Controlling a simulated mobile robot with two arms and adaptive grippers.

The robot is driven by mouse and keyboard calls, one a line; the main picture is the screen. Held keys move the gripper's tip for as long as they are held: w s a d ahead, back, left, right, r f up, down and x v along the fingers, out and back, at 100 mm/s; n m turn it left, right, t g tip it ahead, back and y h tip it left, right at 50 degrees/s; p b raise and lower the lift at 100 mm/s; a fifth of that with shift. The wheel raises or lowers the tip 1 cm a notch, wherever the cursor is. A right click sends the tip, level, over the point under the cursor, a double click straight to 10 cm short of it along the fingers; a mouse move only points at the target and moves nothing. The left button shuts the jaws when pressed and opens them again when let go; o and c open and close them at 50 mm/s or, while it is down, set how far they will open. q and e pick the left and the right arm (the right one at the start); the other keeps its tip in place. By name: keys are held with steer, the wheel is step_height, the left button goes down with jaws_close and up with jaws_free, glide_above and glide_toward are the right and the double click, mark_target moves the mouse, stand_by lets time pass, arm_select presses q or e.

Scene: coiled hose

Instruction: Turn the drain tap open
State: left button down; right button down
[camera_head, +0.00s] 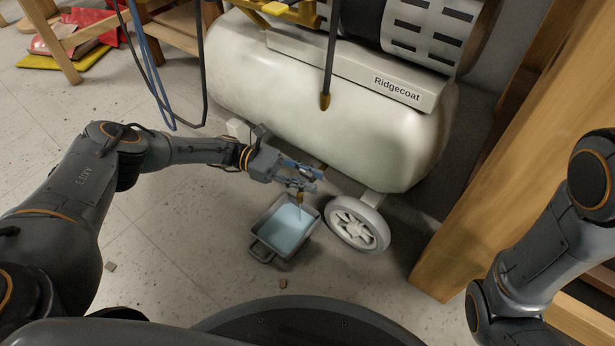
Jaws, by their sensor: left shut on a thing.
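The drain tap (300,197) is a small brass-coloured piece low under the white compressor tank (270,75), mostly hidden by my gripper. My left gripper (316,182) reaches in from the left and is shut on the drain tap. A grey pan (261,247) with a handle stands on the floor just below, and pale blue liquid (286,229) lies in it. A thin stream seems to run from the tap to the pan. My right arm is at the right edge, and its gripper is out of view.
A white wheel (357,224) of the compressor stands right of the pan. A wooden post (500,165) rises at the right. A black hose (330,60) hangs before the tank, and blue hoses (150,65) hang at left. The floor left of the pan is mostly clear.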

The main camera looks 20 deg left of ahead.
mark_target(300, 175)
arm_select(q)
steer(key=c, duration=1)
jaws_free()
steer(key=a, duration=0.7)
steer(key=shift+w+a, duration=0.25)
steer(key=shift+w, duration=0.15)
